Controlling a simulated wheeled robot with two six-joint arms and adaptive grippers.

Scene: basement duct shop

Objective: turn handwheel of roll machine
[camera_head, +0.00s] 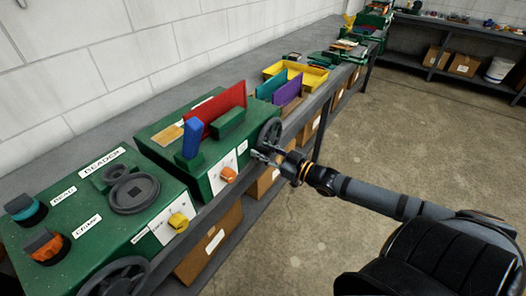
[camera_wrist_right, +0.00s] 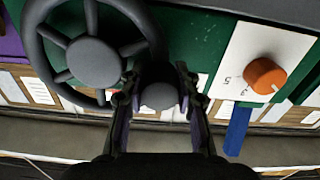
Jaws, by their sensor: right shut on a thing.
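The green machine (camera_head: 215,180) with the dark grey handwheel (camera_head: 270,132) stands on the long bench; its name label is not readable. The spoked handwheel also shows in the right wrist view (camera_wrist_right: 93,62), with a round grey grip knob (camera_wrist_right: 158,96) at the lower right of its rim. My right gripper (camera_head: 262,154) reaches in from the right, at the wheel's lower edge. In the wrist view its two fingers (camera_wrist_right: 158,84) stand on either side of the knob, shut on it. My left gripper is not in view.
An orange dial (camera_head: 228,174) sits on the machine's front panel, near my right gripper. A blue lever (camera_head: 191,139) and a red sheet (camera_head: 217,108) stand on top. A green beader (camera_head: 100,215) is nearer. Cardboard boxes (camera_head: 210,245) fill the shelf below. The concrete floor at right is clear.

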